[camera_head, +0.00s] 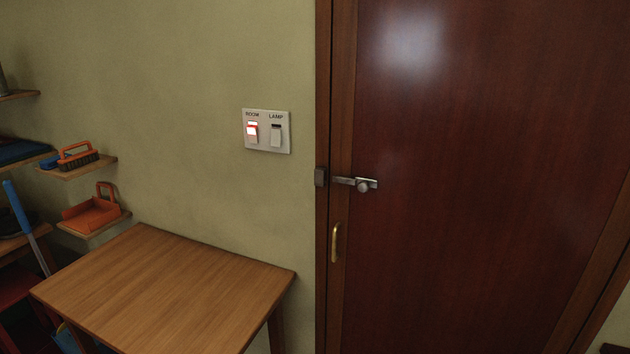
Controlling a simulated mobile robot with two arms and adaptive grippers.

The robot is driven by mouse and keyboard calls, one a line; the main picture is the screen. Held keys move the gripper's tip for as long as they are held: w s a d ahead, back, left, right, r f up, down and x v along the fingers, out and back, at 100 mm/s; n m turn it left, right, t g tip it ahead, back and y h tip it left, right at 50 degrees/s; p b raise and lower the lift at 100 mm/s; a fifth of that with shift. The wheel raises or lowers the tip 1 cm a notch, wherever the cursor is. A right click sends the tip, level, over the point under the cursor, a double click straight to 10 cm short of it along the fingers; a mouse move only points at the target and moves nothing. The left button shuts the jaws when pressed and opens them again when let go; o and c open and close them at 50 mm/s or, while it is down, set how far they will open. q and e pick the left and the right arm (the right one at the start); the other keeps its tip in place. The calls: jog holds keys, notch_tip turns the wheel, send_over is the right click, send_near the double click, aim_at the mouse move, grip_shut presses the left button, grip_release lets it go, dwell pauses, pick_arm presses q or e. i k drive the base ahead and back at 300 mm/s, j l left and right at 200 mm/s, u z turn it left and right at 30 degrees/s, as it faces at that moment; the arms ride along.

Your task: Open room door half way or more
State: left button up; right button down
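The room door (470,190) is dark reddish-brown wood and fills the right half of the head view. It looks shut in its brown frame (323,90). A metal slide latch (356,184) with a round knob sits on the door's left edge. Its bar reaches toward a dark catch (321,177) on the frame. A curved brass handle (336,243) is mounted below the latch. Neither of my grippers shows in this view.
A wooden table (170,285) stands left of the door, against the wall. A switch plate (267,131) marked ROOM and LAMP is on the wall, its ROOM switch lit red. Small shelves (92,226) at left hold an orange dustpan (90,214) and a brush (78,158).

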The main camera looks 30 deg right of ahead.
aim_at(494, 135)
jog(key=z, duration=0.4)
jog(key=l+z, duration=0.1)
jog(key=z, duration=0.7)
jog(key=i+z, duration=0.1)
jog(key=z, duration=0.3)
